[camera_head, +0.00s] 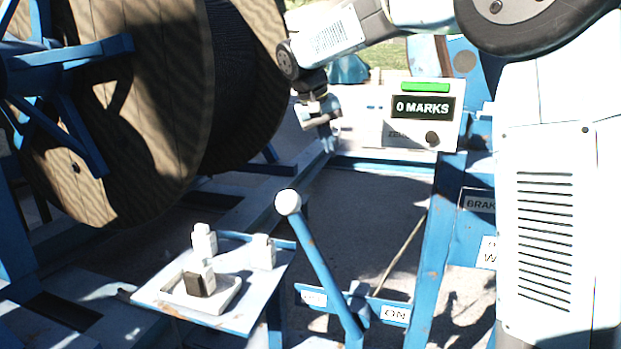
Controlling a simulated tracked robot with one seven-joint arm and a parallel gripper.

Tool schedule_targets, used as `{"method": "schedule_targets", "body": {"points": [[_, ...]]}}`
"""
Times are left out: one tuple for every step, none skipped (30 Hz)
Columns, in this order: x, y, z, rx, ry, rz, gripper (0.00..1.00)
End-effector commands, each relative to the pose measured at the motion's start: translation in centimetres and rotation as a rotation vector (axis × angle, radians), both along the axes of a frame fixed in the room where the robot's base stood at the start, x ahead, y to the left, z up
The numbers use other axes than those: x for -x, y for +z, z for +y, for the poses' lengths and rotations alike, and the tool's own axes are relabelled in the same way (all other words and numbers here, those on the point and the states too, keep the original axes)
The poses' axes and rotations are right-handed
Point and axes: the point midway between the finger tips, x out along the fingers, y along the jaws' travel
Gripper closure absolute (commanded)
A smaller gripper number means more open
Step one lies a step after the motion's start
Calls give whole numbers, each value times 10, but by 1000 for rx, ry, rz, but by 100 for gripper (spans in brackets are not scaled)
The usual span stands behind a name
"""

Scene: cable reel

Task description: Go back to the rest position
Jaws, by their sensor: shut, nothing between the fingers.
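My gripper (326,118) is at the end of my white arm, in the upper middle of the head view. It is small in the picture and partly in shadow, with its fingers together and nothing held. It hangs in the air to the right of the wooden cable reel (150,110) and left of the counter box, with no contact that I can make out. The counter box (395,130) has a green top strip and a display reading "0 MARKS".
A blue lever (320,262) with a white ball knob stands upright, tilted, in front. A small blue-white table (245,318) carries white blocks and a dark piece. Signs (394,315) read "ON" and, partly hidden, "BRAK". Blue frame beams surround the reel.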

Motion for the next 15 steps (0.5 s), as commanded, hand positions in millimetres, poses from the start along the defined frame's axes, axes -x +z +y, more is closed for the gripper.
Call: {"method": "schedule_targets", "body": {"points": [[12,5,-16,-17,-4,-8,100],[19,6,-24,-27,-6,-10,100],[28,8,-34,-40,-7,-14,100],[35,8,-42,-49,-8,-17,100],[42,9,-50,-59,-9,-20,100],[51,10,-59,-73,-9,-26,100],[59,11,-66,-82,-11,-30,100],[66,10,-73,-91,-13,-33,100],[76,10,-82,-105,-14,-40,100],[84,10,-89,-114,-16,-45,100],[91,10,-95,-124,-17,-50,100],[102,8,-103,-137,-19,-57,100],[109,7,-109,-146,-22,-62,100],[117,6,-114,-155,-22,-68,100],[128,4,-122,-168,-25,-76,100]]}}
